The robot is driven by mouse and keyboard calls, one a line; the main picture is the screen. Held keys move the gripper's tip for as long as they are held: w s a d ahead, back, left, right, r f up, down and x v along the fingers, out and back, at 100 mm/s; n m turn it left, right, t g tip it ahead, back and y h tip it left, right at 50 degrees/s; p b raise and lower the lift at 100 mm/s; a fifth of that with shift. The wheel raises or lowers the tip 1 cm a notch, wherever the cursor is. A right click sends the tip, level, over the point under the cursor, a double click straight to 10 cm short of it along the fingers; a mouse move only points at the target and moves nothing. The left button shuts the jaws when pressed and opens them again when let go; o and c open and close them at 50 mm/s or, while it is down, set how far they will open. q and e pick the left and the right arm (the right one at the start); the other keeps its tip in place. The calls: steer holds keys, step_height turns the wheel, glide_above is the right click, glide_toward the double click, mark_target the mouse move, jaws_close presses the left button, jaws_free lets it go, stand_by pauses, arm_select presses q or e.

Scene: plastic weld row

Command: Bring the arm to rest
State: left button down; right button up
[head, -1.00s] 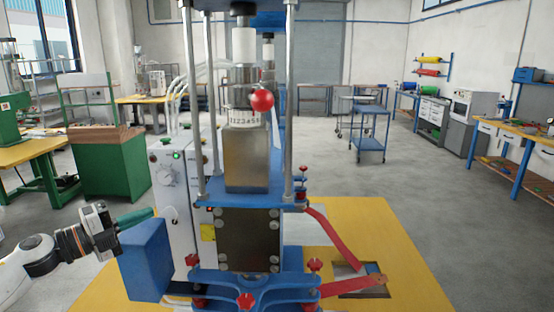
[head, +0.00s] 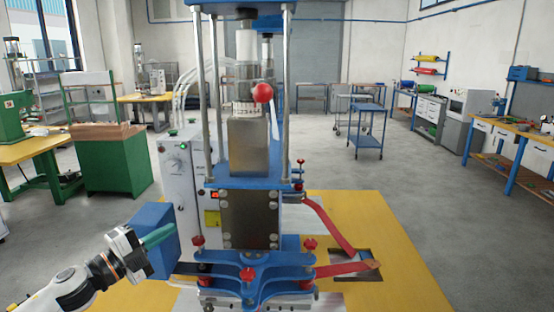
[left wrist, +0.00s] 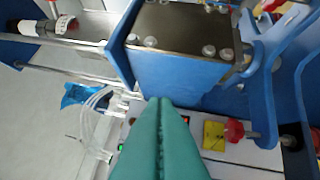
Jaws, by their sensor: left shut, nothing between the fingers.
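My left gripper (head: 158,237) shows at the lower left of the head view. Its green fingers are shut with nothing between them, and they overlap a blue box (head: 152,214) on the left side of the press. I cannot tell whether they touch it. In the left wrist view the fingers (left wrist: 160,101) lie together and point toward the blue press frame (left wrist: 190,75). The press (head: 246,150) stands upright in the middle of the head view, with steel rods and a red knob (head: 263,93). My right gripper is not in view.
A white control cabinet (head: 176,185) stands behind the blue box. Red levers (head: 335,231) stick out to the right of the press over a yellow surface (head: 410,285). A blue trolley (head: 368,140) and open grey floor lie beyond it.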

arm_select(q)
steer(key=s+d+f+n+y, duration=0.2)
steer(key=s+f+n+y, duration=0.35)
steer(key=f+n, duration=0.3)
steer(key=s+d+f+n+y, duration=0.3)
steer(key=s+f+n+y, duration=0.3)
steer(key=f, duration=0.3)
steer(key=s+a+f+n+g, duration=0.1)
steer(key=s+f+n+g, duration=0.4)
steer(key=s, duration=0.8)
steer(key=s+f+n+g, duration=0.3)
steer(key=s+f+g, duration=0.4)
steer(key=s, duration=0.6)
step_height(320, 180, down, 27)
steer(key=s, duration=0.2)
steer(key=s+a+f+g+y, duration=0.1)
steer(key=s+a+f+g, duration=0.1)
steer(key=s+f, duration=1.2)
steer(key=shift+s+a+f+m, duration=0.15)
steer(key=shift+s+a+m, duration=0.2)
steer(key=shift+s+a, duration=0.15)
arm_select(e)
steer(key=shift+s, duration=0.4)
